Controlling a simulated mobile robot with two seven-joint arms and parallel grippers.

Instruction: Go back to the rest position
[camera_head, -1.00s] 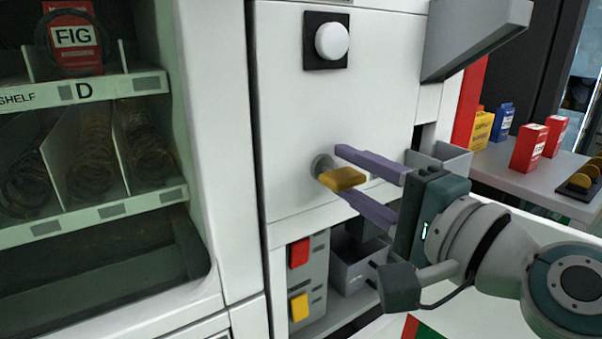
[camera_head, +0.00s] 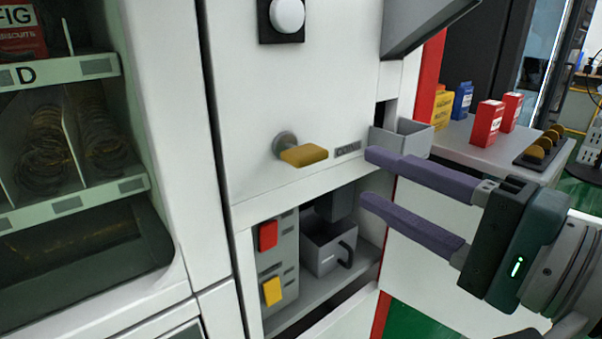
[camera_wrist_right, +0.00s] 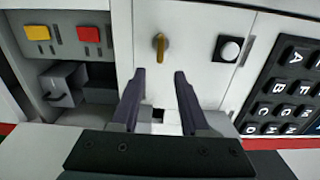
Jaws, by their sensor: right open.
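My right gripper (camera_head: 368,178) is open and empty in the head view, its two purple fingers pointing left toward the white machine front. The yellow knob (camera_head: 304,155) on the machine is to the left of the fingertips, with a gap between them. In the right wrist view, the open fingers (camera_wrist_right: 160,75) point at the machine panel and the yellow knob (camera_wrist_right: 160,47) is beyond them, apart from both. My left gripper is not in view.
A round white button (camera_head: 287,15) is above the knob. Below it are a red button (camera_head: 268,234), a yellow button (camera_head: 272,291) and a grey cup (camera_head: 328,248) in a recess. A shelf with red boxes (camera_head: 487,123) is at right. A keypad (camera_wrist_right: 285,90) shows in the wrist view.

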